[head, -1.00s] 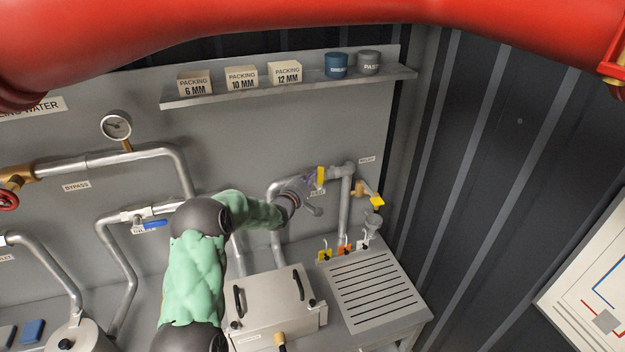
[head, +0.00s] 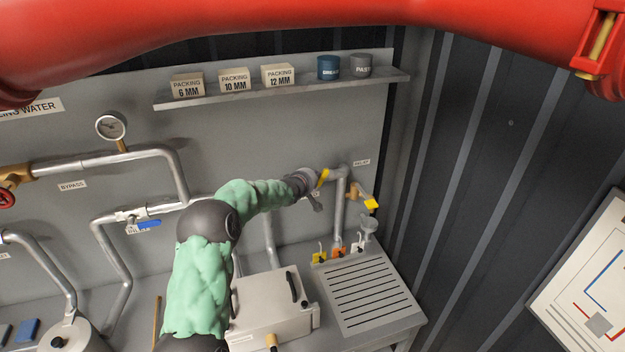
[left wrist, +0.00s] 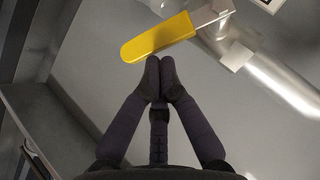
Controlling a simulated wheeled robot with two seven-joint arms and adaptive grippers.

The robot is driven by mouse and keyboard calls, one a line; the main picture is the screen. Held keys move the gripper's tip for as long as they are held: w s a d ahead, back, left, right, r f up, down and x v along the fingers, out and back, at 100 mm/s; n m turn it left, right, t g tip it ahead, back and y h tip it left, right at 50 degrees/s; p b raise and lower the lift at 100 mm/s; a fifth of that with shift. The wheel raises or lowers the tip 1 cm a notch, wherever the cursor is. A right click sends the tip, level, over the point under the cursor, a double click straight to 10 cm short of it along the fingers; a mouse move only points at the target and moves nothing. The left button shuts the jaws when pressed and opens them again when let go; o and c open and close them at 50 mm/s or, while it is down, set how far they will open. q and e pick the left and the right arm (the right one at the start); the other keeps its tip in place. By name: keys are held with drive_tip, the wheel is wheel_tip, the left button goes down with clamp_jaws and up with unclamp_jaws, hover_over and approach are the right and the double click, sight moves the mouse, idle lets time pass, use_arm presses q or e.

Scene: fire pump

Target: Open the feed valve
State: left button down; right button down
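A yellow lever (head: 323,178) sits on the pipe at the right end of the back panel. It shows large in the left wrist view (left wrist: 157,37), joined to a metal valve body (left wrist: 212,14). A label beside it is mostly hidden by my left arm, so I cannot read it. My left gripper (head: 315,193) is at this lever. In the left wrist view its fingertips (left wrist: 160,64) are together with nothing between them, right by the lever's lower edge. I cannot tell whether they touch it. My right gripper is not in view.
A second yellow handle (head: 371,204) on a brass tap is right of the pipe, above a funnel (head: 369,225). A slatted bench (head: 370,290) and grey box (head: 265,305) stand below. A shelf (head: 285,92) is above, and a red pipe (head: 300,22) crosses the top.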

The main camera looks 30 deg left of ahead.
sight(325, 176)
use_arm(q)
drive_tip(key=w+d+m+g+b, duration=0.1)
drive_tip(key=b, duration=0.1)
drive_tip(key=w+d+m+g+y+b, duration=0.1)
drive_tip(key=g+b, duration=0.1)
drive_tip(key=b, duration=0.1)
drive_tip(key=shift+f+b, duration=0.3)
drive_tip(key=shift+w+d+f+m+g+y+b, duration=0.3)
drive_tip(key=shift+w+m+g+y+b, duration=0.15)
drive_tip(key=shift+b, duration=0.25)
drive_tip(key=w+d+f+m+g+y, duration=0.1)
drive_tip(key=w+f+m+g+y, duration=0.1)
drive_tip(key=g, duration=0.1)
drive_tip(key=shift+d+f, duration=0.2)
drive_tip(key=shift+d, duration=0.2)
drive_tip(key=shift+w+f, duration=0.1)
idle(0.5)
